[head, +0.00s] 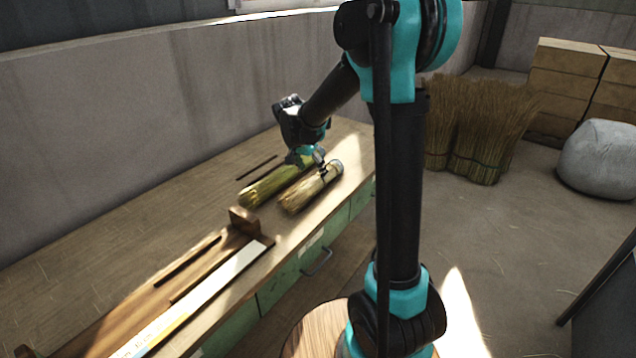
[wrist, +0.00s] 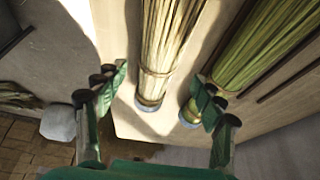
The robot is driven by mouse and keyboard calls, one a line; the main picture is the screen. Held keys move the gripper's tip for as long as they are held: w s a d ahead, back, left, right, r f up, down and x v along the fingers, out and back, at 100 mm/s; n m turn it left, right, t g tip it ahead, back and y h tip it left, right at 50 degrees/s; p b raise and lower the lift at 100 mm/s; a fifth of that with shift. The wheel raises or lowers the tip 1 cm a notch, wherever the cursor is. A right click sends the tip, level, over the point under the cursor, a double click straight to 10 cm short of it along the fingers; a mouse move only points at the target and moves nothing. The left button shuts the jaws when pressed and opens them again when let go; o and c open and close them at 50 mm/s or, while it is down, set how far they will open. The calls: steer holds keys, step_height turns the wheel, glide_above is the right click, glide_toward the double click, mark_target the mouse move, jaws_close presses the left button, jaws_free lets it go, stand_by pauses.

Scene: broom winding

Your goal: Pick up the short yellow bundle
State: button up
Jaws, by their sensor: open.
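The short yellow bundle (head: 309,190) lies on the workbench, on its right side, near the front edge. It also shows in the wrist view (wrist: 166,45), with a binding round it and a pale round cap at its near end. A longer green bundle (head: 268,186) lies beside it to the left; in the wrist view this bundle (wrist: 264,45) is on the right. My gripper (wrist: 158,92) is open, with the yellow bundle's capped end between its fingers in the picture. I cannot tell the height gap. In the head view my gripper (head: 312,158) is over the capped ends.
The workbench (head: 150,215) has a wooden rack with a pale strip (head: 215,285) at the near left. A thin dark rod (head: 257,168) lies behind the green bundle. A concrete wall (head: 150,100) runs along the back. Straw sheaves (head: 480,125) stand on the floor at right.

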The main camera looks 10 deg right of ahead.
mark_target(317, 176)
steer(key=shift+d+x, duration=0.15)
steer(key=shift+x, duration=1.3)
steer(key=shift+d+x, duration=0.15)
steer(key=shift+x, duration=1.25)
steer(key=shift+w+r, duration=0.15)
steer(key=shift+c, duration=0.3)
steer(key=c, duration=1.2)
